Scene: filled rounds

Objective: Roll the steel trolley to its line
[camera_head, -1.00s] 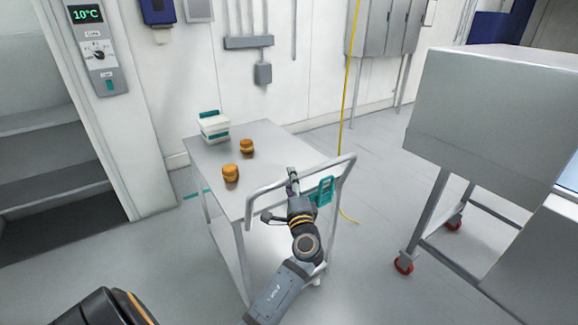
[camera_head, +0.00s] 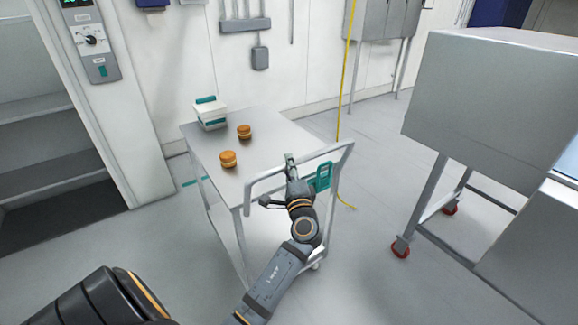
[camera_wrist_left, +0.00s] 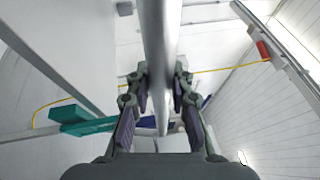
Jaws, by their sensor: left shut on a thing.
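The steel trolley (camera_head: 262,168) stands in the middle of the head view, with a flat top and a tubular handle (camera_head: 345,158) at its near right end. My left gripper (camera_head: 291,168) is shut on the handle bar. In the left wrist view the bar (camera_wrist_left: 160,55) runs between the fingers (camera_wrist_left: 160,95). A short teal line (camera_head: 192,183) shows on the floor at the trolley's far left side. Part of it may be hidden behind the trolley. A teal tag (camera_head: 322,177) hangs at the handle. My right gripper is not in view.
Two round buns (camera_head: 228,159) (camera_head: 244,132) and a white box (camera_head: 210,114) with teal parts ride on the trolley top. A steel cabinet (camera_head: 478,105) on red wheels stands to the right. A yellow hose (camera_head: 344,85) hangs behind. Open shelves (camera_head: 50,160) are at left.

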